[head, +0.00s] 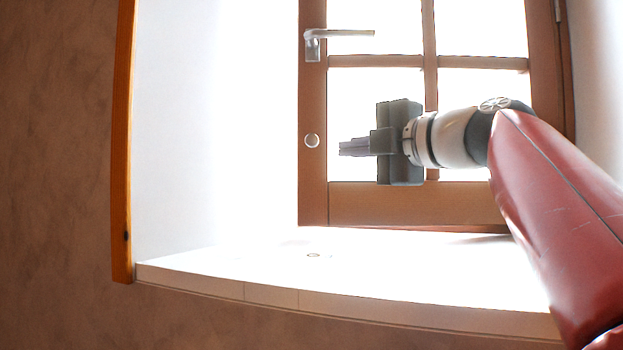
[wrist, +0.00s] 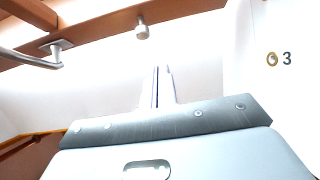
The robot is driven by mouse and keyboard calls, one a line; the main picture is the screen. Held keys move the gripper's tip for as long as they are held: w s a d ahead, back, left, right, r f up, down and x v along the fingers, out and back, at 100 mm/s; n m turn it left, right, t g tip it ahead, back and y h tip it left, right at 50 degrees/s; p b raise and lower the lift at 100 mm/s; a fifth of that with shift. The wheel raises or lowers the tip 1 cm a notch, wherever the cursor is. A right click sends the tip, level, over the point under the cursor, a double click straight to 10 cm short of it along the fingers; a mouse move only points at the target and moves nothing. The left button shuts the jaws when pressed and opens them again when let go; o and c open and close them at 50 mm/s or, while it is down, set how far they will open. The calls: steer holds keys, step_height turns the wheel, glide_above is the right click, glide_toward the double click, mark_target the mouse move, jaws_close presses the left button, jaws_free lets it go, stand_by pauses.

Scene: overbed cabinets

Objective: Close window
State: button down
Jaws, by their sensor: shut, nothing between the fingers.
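The window (head: 415,203) is a brown wooden sash with crossing bars and bright panes, with hinges on its right side. A silver lever handle (head: 313,45) and a round knob (head: 312,141) sit on its left stile. A bright white area lies left of that stile; I cannot tell how far the sash stands open. My gripper (head: 343,147) is shut and empty, its fingers pointing left, just right of the knob in the picture. In the wrist view, the closed fingers (wrist: 162,72) point up below the knob (wrist: 141,30). The handle (wrist: 35,60) is at upper left. No contact is clear.
A white sill (head: 350,280) runs below the window, with a small round mark (head: 313,255) on it. An orange wooden post (head: 123,140) edges the opening at left. White reveals flank the window.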

steer(key=p, duration=0.5)
glide_toward(299, 158)
steer(key=s+a+x, duration=0.1)
steer(key=x, duration=0.4)
steer(key=shift+w+d, duration=0.15)
steer(key=shift+w, duration=0.65)
steer(key=shift+w, duration=0.1)
